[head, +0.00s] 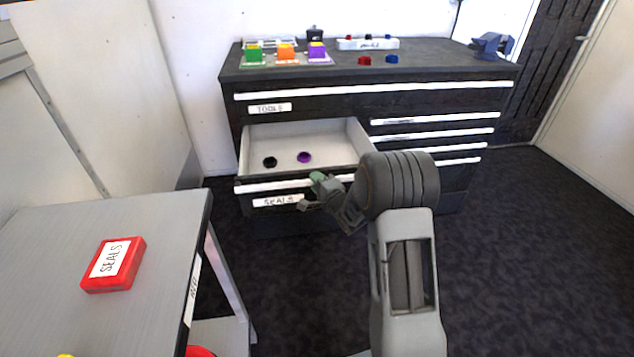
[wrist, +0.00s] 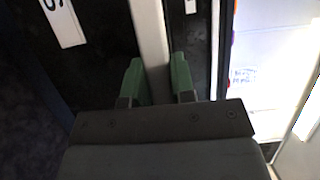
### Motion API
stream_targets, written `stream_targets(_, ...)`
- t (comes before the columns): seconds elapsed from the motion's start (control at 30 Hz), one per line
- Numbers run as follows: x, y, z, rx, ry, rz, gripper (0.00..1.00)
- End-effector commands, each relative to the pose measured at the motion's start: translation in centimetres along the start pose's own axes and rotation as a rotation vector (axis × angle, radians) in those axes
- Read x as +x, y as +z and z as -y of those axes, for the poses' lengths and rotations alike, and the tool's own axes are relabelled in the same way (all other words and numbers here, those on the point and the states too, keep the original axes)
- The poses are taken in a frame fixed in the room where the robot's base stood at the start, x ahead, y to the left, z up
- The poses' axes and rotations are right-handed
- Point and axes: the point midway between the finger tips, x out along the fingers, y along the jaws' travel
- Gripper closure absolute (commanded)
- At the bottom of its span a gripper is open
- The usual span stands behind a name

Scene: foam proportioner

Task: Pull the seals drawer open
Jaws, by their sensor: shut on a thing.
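The seals drawer (head: 272,203) stands open in the black cabinet, its light inside showing in the head view. Its front carries a white SEALS label and a white bar handle (head: 262,187). A black ring (head: 270,162) and a purple ring (head: 304,157) lie in it. My gripper (head: 316,190) is at the right part of the drawer front. In the wrist view my gripper (wrist: 160,80) has one green finger on each side of the pale handle bar (wrist: 149,35) and is shut on it. My arm hides the drawer's right front end.
A grey table (head: 150,225) with a red SEALS box (head: 113,265) stands at the left front. Coloured blocks, small caps and a vise (head: 490,45) stand on the cabinet top (head: 350,68). Shut narrow drawers (head: 440,132) are right of the open one. Dark floor (head: 540,240) is clear at right.

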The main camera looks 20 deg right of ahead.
Motion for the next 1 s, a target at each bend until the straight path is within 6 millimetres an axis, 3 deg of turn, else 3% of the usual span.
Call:
stream_targets(0.1,0.0,0.1,0.0,0.001,0.0,0.003,1.0)
stream_targets(0.13,0.0,0.1,0.0,0.001,0.0,0.003,0.75)
stream_targets(0.4,0.0,0.0,0.0,0.0,0.0,0.002,0.51)
stream_targets(0.73,-0.7,0.1,0.1,0.0,0.0,0.002,0.51)
stream_targets(1.0,-5.6,0.0,0.2,0.001,0.001,0.0,0.51)
